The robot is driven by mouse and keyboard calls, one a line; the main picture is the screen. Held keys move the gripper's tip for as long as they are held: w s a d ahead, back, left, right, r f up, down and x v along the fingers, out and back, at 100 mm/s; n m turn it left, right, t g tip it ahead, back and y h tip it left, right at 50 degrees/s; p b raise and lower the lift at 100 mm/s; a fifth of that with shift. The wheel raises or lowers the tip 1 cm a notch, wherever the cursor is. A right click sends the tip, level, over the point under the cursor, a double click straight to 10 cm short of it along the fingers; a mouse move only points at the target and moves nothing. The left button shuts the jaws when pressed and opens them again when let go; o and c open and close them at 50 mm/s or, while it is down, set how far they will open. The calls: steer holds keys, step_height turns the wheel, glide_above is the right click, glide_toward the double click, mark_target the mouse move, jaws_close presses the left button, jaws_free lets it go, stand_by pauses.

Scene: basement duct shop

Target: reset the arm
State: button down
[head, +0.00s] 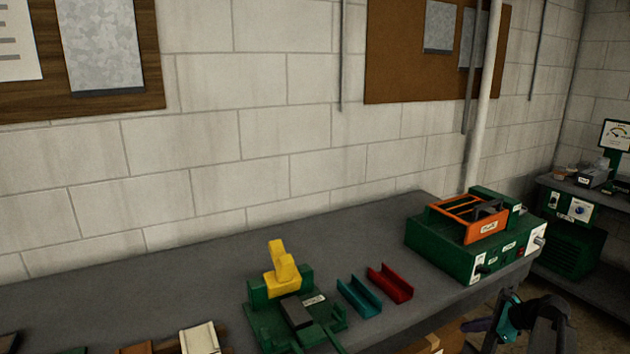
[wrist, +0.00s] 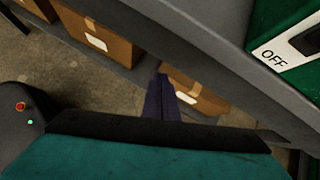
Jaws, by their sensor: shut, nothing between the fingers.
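My gripper (head: 470,325) is at the lower right of the head view, beside the front edge of the grey bench (head: 365,232), below the green machine. My arm (head: 530,322), teal and black, shows there too. In the wrist view the purple fingers of my gripper (wrist: 161,84) are together with nothing between them. They point at the shelf space under the bench and appear to touch nothing.
On the bench stand a green machine (head: 455,255) with an orange-framed top, a green fixture with a yellow lever (head: 283,268), a teal channel (head: 358,297) and a red channel (head: 390,283). Cardboard boxes (wrist: 100,38) sit below. An OFF switch panel (wrist: 290,48) is close at right.

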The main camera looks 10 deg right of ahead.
steer(key=s+a+f+n+g, duration=0.3)
steer(key=s+a+f+n, duration=0.1)
steer(key=a+f, duration=0.5)
steer(key=s+a+f+n+g, duration=0.2)
steer(key=s+a+f+n, duration=0.2)
steer(key=a+f, duration=0.45)
steer(key=s+a+f+n+g, duration=0.3)
steer(key=s+a+f+n, duration=0.15)
steer(key=a+f, duration=0.4)
steer(key=s+a+f+n+g+h, duration=0.1)
steer(key=s+a+f+n, duration=0.2)
steer(key=s, duration=0.4)
steer(key=s+a+f+n+g+h, duration=0.2)
steer(key=s+a+f+n, duration=0.1)
steer(key=s+n, duration=0.3)
steer(key=s+a+f+n+g+h, duration=0.2)
steer(key=s+a+f+n, duration=0.2)
steer(key=s, duration=0.6)
steer(key=shift+f+n, duration=0.65)
steer(key=shift+f, duration=0.2)
steer(key=shift+a, duration=0.1)
